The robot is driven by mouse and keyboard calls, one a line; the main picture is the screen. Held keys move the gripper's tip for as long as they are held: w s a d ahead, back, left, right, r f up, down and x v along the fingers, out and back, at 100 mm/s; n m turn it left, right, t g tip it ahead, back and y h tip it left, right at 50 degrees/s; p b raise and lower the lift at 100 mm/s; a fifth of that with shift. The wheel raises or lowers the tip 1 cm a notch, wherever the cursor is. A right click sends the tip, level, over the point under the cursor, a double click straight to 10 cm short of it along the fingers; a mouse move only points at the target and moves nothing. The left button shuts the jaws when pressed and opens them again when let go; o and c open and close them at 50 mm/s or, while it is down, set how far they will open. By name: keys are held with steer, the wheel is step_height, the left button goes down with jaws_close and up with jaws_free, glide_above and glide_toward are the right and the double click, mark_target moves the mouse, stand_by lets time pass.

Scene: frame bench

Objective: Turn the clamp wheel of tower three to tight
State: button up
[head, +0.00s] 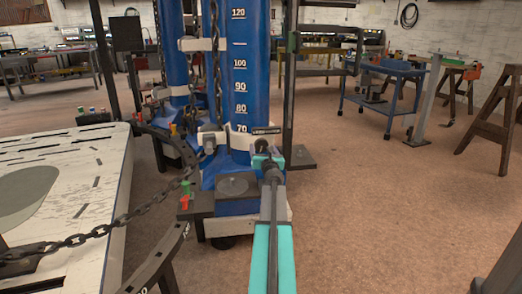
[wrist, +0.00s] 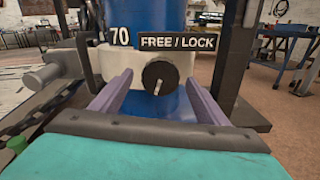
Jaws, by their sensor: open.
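A blue tower (head: 240,75) with a white height scale stands in the middle of the head view. A white clamp collar (wrist: 121,64) wraps it just below the 70 mark. The clamp wheel (wrist: 160,78) is a round black knob on the collar's front, with a pale pointer line aimed roughly down, under a black FREE / LOCK label (wrist: 178,43). My gripper (head: 264,150) is at the collar, open; its two purple-grey fingers (wrist: 159,90) flank the wheel left and right in the wrist view. I cannot tell whether they touch it. No tower number is readable.
A chain (head: 100,232) runs from the tower's lower left across a pale slotted table (head: 65,190). A second blue tower (head: 172,50) stands behind to the left. A dark upright post (head: 289,75) is close on the right. Brown floor (head: 370,220) is open at right.

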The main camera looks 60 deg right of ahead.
steer(key=shift+x, duration=0.9)
